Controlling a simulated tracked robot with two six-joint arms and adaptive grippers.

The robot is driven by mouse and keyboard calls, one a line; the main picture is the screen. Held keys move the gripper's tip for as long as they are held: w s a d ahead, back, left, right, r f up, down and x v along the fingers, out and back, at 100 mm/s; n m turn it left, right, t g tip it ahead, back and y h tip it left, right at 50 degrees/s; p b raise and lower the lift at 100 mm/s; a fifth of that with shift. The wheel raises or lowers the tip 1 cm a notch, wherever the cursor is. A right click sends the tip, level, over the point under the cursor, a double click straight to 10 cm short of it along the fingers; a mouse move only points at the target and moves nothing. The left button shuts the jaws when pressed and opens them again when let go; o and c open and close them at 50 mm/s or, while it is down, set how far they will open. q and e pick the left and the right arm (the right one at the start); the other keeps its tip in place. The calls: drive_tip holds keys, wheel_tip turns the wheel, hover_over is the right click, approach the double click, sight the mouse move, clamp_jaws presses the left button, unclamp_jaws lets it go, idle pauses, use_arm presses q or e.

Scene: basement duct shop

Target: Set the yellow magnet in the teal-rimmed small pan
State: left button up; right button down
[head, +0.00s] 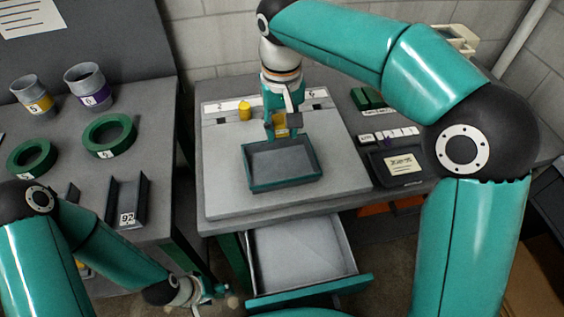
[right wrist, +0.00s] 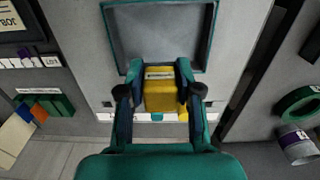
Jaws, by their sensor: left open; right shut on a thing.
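The yellow magnet (right wrist: 160,95) is a yellow block with a pale strip across one face. My right gripper (right wrist: 158,88) is shut on it; in the head view the magnet (head: 281,126) shows between the fingers. The teal-rimmed small pan (head: 248,180) sits on the grey plate of the middle bench and looks empty. In the head view my right gripper (head: 283,128) is at the pan's far rim, pointing down. In the right wrist view the magnet overlaps the pan's edge (right wrist: 211,40); its height above it is unclear. My left gripper (head: 216,289) is open, low beside the bench.
A yellow cylinder (head: 245,111) stands behind the pan near a label. An open drawer (head: 305,255) juts out below the bench. Green rings (head: 108,136), cups (head: 86,85) and a channel piece (head: 127,202) are on the left table. A dark tray (head: 402,165) lies right of the plate.

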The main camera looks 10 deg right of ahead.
sight(281, 171)
wheel_tip(281, 171, down, 11)
drive_tip(key=shift+f, duration=0.2)
idle(0.3)
drive_tip(key=c, duration=0.8)
unclamp_jaws()
drive_tip(key=shift+f, duration=0.1)
wheel_tip(281, 171, up, 12)
drive_tip(key=shift+r, duration=0.15)
drive_tip(key=shift+s, duration=0.15)
